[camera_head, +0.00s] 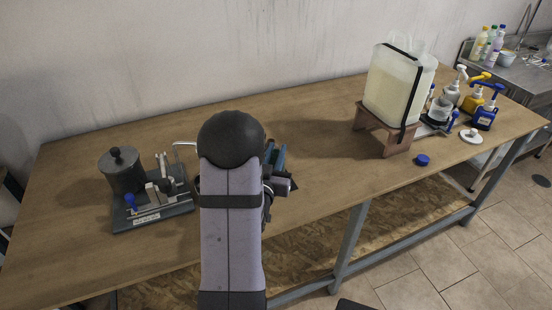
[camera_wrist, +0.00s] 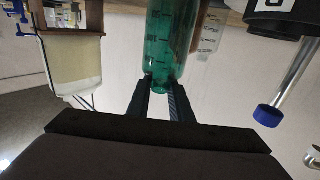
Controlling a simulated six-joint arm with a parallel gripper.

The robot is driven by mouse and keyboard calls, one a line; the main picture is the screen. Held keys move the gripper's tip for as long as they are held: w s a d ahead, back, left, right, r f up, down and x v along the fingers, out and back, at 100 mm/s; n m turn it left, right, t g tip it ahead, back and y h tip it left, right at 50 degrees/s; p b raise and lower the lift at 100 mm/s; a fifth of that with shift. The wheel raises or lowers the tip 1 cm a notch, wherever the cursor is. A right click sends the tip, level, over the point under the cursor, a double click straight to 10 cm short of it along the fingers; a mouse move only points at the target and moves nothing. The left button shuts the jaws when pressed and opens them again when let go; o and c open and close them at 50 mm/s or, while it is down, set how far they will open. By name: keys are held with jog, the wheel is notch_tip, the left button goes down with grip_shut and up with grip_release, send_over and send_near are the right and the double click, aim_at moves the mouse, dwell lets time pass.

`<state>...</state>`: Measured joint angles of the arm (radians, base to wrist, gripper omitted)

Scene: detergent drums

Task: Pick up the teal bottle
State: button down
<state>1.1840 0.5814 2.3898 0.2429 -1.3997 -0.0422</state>
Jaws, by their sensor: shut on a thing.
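The teal bottle (camera_wrist: 172,45) is translucent green with dark graduation marks and shows in the wrist view. My gripper (camera_wrist: 161,82) is shut on it, with one dark fingertip on each side of its narrow end. The bottle's other end runs out of the top of that view. In the head view my arm hides most of the gripper and bottle; a blue-teal patch shows just right of the arm, and I cannot tell which it belongs to. Whether the bottle touches the table is not clear.
A dark pot (camera_head: 123,172) and a metal fixture on a base plate (camera_head: 150,217) stand left of my arm. A large strapped jug (camera_head: 397,88) sits on a wooden stand (camera_head: 384,128) at right, with a blue cap (camera_head: 422,160) and several pump bottles beyond. Table between is clear.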

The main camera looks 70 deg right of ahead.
jog(key=shift+r, duration=3.6)
jog(key=shift+w, duration=0.1)
